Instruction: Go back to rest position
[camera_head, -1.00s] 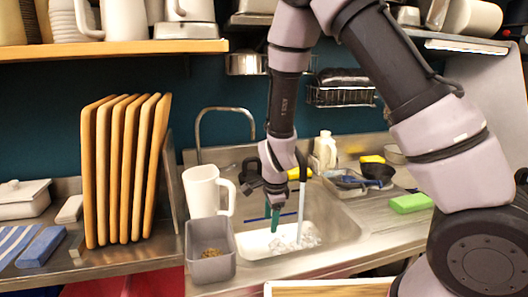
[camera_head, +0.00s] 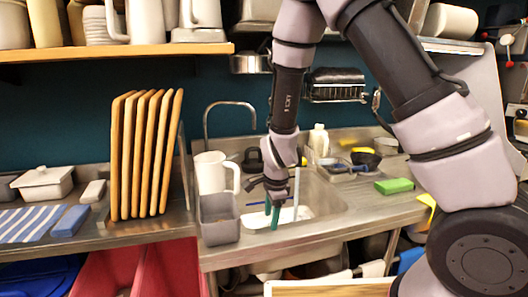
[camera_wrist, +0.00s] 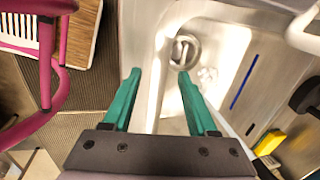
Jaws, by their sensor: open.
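My gripper (camera_head: 272,214) hangs over the front part of the sink (camera_head: 330,207) in the head view, fingers pointing down. In the wrist view my gripper (camera_wrist: 160,98) shows two green fingers spread wide apart with nothing between them. The sink basin (camera_wrist: 224,48) and its drain (camera_wrist: 185,51) lie below and beyond the fingers. My arm reaches in from the upper right of the head view.
A grey container (camera_head: 219,222) and a white jug (camera_head: 211,172) stand left of my gripper. Upright wooden boards (camera_head: 146,155) are farther left. A faucet (camera_head: 228,104) rises behind the sink. A green sponge (camera_head: 394,186) and a dark pan (camera_head: 366,159) lie to the right.

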